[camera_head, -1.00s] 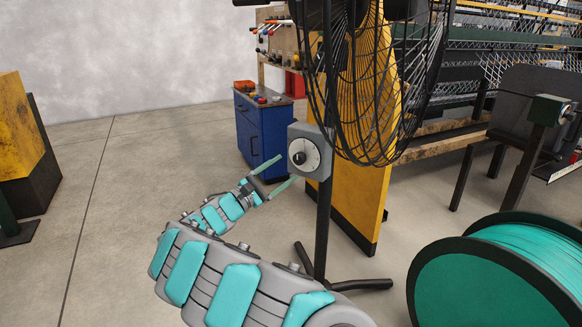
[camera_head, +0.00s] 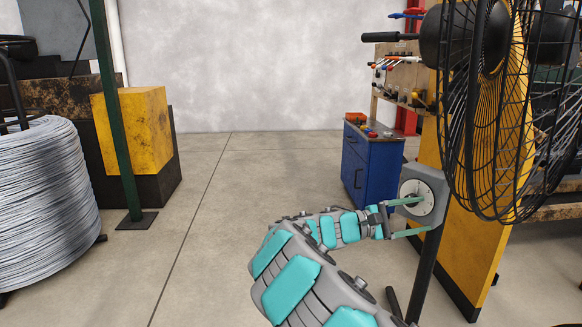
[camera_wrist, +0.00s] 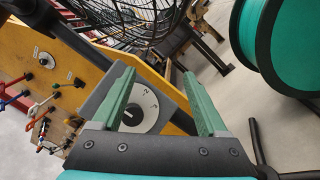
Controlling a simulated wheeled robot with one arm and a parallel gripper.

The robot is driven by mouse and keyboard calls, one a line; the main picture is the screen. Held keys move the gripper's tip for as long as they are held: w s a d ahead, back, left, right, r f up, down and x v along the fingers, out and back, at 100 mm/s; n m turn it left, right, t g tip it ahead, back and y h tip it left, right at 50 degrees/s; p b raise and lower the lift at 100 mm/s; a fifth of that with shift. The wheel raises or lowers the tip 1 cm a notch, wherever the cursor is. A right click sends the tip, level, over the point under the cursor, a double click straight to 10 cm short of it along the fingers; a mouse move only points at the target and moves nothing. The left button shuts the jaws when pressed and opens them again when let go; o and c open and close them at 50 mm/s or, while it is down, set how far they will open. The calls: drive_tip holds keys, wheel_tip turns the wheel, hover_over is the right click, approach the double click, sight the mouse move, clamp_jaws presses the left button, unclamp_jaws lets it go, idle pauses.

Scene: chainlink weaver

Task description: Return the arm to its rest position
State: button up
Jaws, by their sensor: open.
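My arm (camera_head: 290,283) reaches from the bottom of the head view up and to the right. My gripper (camera_head: 418,217) is open, its two green fingers on either side of the round dial (camera_head: 416,197) on the fan's grey control box (camera_head: 438,188). In the wrist view the fingers of my gripper (camera_wrist: 160,90) stand apart, with the dial (camera_wrist: 146,108) showing between them. I cannot tell whether the fingers touch the box. Nothing is held.
The black fan (camera_head: 490,120) stands on a pole close to my gripper. A blue cabinet (camera_head: 378,170) is behind. A wire coil (camera_head: 45,205) and yellow block (camera_head: 137,130) are at left. A green spool (camera_wrist: 285,45) shows in the wrist view. Floor at centre-left is clear.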

drive_tip(key=s+d+r+m+g+y, duration=0.1)
drive_tip(key=s+d+m+g+y, duration=0.3)
drive_tip(key=s, duration=0.7)
drive_tip(key=s+a+f+m+y, duration=0.1)
drive_tip(key=s+a+f+y, duration=0.2)
drive_tip(key=s, duration=0.4)
drive_tip(key=s+a+f+m+y, duration=0.2)
drive_tip(key=s+a+f+y, duration=0.1)
drive_tip(key=s, duration=0.3)
drive_tip(key=s+a+f+m+y, duration=0.1)
drive_tip(key=s+a+f+y, duration=0.1)
drive_tip(key=s, duration=0.5)
drive_tip(key=a+y, duration=0.1)
drive_tip(key=y, duration=0.1)
drive_tip(key=shift+s+a+f+m+y, duration=0.3)
drive_tip(key=shift+s+f, duration=0.05)
drive_tip(key=shift+f, duration=0.05)
drive_tip(key=s+a+f+y, duration=0.1)
drive_tip(key=s+a, duration=0.2)
drive_tip(key=a, duration=0.1)
drive_tip(key=s+a+f+y, duration=0.2)
drive_tip(key=s+a, duration=0.2)
drive_tip(key=s+a+f+y, duration=0.1)
drive_tip(key=s+a+f, duration=0.1)
drive_tip(key=s+a, duration=0.2)
drive_tip(key=shift+s+a+f+t+y, duration=0.15)
drive_tip(key=shift+s+f+t+y, duration=0.05)
drive_tip(key=shift+f+t+y, duration=0.1)
drive_tip(key=shift+c, duration=0.2)
